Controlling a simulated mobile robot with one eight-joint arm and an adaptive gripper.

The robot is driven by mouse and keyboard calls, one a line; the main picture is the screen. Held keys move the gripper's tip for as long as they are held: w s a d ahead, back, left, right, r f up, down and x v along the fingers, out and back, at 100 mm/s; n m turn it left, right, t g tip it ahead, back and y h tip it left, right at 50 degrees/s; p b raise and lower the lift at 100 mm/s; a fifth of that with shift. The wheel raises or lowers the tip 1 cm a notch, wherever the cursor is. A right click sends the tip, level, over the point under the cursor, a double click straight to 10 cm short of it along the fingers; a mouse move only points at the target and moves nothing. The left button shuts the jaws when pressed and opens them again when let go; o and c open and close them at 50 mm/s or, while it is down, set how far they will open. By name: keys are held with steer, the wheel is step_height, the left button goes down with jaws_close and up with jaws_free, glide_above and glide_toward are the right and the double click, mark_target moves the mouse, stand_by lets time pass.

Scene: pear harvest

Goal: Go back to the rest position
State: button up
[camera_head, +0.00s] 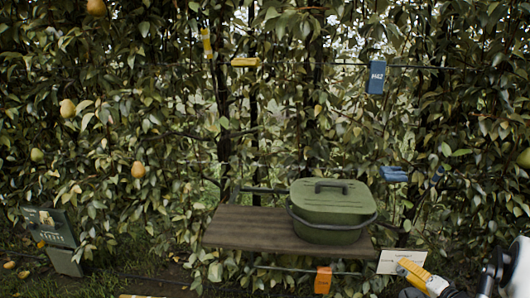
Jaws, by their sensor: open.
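My gripper (418,274) is at the bottom right edge of the head view, low and partly cut off by the frame. A yellow finger-like part with a white body shows, in front of a small white card. It is open, and I see nothing held in it. A white and black part of my arm (512,270) shows at the right edge. How the arm joins the gripper is mostly out of view.
A green lidded pot (333,221) stands on a brown wooden board (245,228). A leafy trellis with pears (138,170) fills the background. Blue (377,78), yellow (245,62) and orange (323,280) tags hang there. A dark green box (52,232) stands at lower left.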

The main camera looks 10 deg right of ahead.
steer(key=w+a+r+n+g, duration=0.2)
steer(key=w+a+r+g, duration=0.1)
steer(key=a+r, duration=0.8)
steer(key=s+a+r+n+g, duration=0.1)
steer(key=s+a+r, duration=0.1)
steer(key=a+r, duration=0.4)
steer(key=s+a+r+n+g, duration=0.1)
steer(key=s+a+r+n, duration=0.2)
steer(key=a, duration=0.5)
steer(key=s+a+r+n+g, duration=0.15)
steer(key=s+a+r, duration=0.35)
steer(key=s+a, duration=0.6)
steer(key=s+a+n+h, duration=0.2)
steer(key=s, duration=1.1)
steer(key=shift+s+a+f+n+g, duration=0.2)
steer(key=shift+a+f+n+g, duration=0.15)
steer(key=shift+a+f+g, duration=0.1)
